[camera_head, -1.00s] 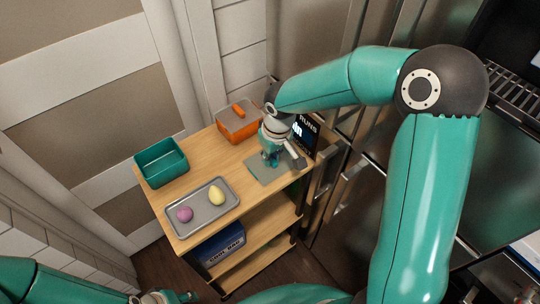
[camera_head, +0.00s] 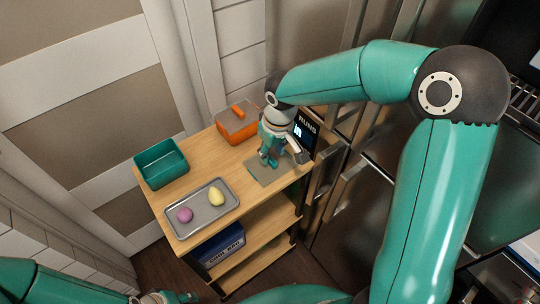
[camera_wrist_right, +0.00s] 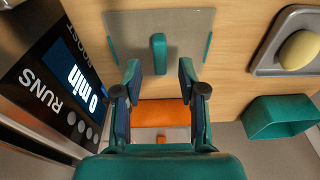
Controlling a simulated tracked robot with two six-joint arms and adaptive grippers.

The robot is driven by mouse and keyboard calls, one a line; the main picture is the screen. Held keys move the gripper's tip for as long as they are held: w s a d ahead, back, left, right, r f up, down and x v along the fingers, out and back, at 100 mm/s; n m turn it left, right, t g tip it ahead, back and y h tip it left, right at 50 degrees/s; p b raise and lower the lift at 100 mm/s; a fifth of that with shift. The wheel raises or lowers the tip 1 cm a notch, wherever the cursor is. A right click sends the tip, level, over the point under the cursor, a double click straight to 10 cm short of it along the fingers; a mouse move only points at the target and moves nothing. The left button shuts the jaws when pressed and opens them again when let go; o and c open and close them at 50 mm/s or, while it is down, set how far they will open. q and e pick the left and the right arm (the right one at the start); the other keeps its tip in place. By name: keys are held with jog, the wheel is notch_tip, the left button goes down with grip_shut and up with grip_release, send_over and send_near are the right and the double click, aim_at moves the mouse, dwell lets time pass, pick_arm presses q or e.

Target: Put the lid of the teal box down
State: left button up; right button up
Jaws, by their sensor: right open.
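The lid is a flat grey plate with teal edges (camera_wrist_right: 120,35) and an upright teal handle (camera_wrist_right: 158,55). In the head view the lid (camera_head: 274,177) lies flat on the wooden cart top, partly hidden by my right gripper. My right gripper (camera_wrist_right: 159,72) is open, its fingertips on either side of the handle and apart from it. It also shows above the lid in the head view (camera_head: 268,161). The teal box (camera_head: 162,164) stands open and lidless at the cart's left; part of it shows in the wrist view (camera_wrist_right: 280,116). My left gripper (camera_head: 178,298) is at the bottom edge, its jaws unclear.
A grey tray (camera_head: 200,222) holds a yellow egg (camera_head: 217,195) and a purple egg (camera_head: 185,215). A closed orange box (camera_head: 236,127) stands behind the lid. A black display panel (camera_head: 306,131) is close on the gripper's right. A blue box (camera_head: 222,243) sits on the shelf below.

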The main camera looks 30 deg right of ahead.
aim_at(275, 164)
pick_arm(q)
jog(key=shift+r, duration=0.2)
pick_arm(e)
notch_tip(275, 164, up, 9)
jog(key=s, duration=0.1)
jog(key=shift+s, duration=0.15)
jog(key=shift+f, duration=0.1)
